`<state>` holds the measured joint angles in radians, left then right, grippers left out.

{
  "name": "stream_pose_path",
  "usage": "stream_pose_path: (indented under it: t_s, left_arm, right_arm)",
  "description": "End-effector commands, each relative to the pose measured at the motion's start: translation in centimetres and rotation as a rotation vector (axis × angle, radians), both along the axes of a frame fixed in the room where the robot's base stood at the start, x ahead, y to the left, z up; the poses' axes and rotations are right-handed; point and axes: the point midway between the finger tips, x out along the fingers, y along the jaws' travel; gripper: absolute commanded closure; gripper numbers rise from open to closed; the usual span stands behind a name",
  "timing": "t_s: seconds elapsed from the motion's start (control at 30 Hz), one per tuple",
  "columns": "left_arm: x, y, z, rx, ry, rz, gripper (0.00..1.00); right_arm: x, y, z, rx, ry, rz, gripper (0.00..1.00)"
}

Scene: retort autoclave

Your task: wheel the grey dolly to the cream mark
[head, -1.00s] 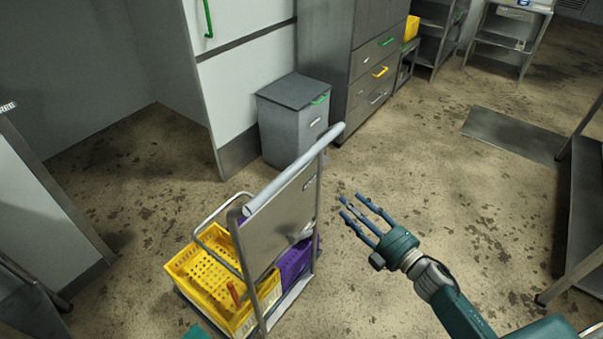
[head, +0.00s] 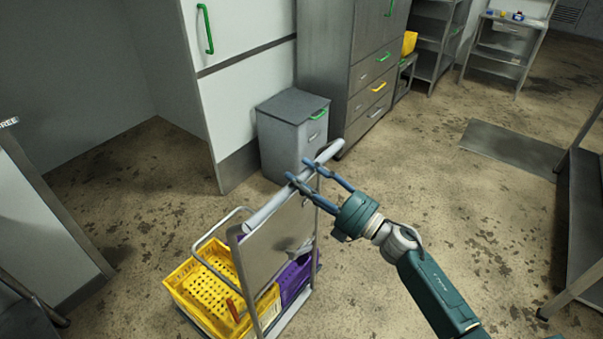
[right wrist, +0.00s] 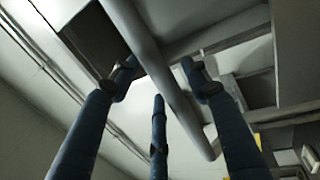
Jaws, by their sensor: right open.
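The grey dolly (head: 268,255) stands at lower centre in the head view, with a yellow crate (head: 192,281) and a purple crate (head: 299,276) on it. Its grey push bar (head: 262,216) runs along the top and also crosses the right wrist view (right wrist: 135,32). My right gripper (head: 302,172) is open, its fingers at the far half of the bar. In the right wrist view the fingers (right wrist: 158,78) are spread, with the bar passing across their tips; I cannot tell whether they touch it. My left gripper is out of view. I see no cream mark.
A grey drawer unit (head: 290,135) stands just beyond the dolly, beside tall cabinets (head: 235,100). A dark floor mat (head: 510,150) lies at right. Steel tables edge the right side (head: 588,215). Stained floor is open to the right of the dolly.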

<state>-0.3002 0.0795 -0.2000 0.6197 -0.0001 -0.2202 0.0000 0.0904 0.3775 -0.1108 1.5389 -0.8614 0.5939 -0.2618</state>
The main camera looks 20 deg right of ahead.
Motion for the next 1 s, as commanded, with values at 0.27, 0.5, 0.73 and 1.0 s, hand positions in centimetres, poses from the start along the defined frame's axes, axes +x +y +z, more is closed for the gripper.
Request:
stream_pose_path:
  t_s: [0.27, 0.5, 0.73, 1.0]
  left_arm:
    - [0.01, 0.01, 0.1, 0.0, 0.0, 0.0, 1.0]
    - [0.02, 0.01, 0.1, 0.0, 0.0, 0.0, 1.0]
    - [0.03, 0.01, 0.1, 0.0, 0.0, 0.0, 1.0]
    - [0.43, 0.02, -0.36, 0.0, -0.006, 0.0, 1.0]
  right_arm:
    - [0.41, 0.35, 0.07, 0.0, 0.0, 0.0, 0.53]
    - [0.38, 0.33, 0.07, 0.0, 0.0, 0.0, 0.85]
    - [0.37, 0.31, 0.02, -0.001, 0.001, 0.0, 1.0]
    - [0.49, -0.49, -0.26, -0.003, 0.003, 0.0, 1.0]
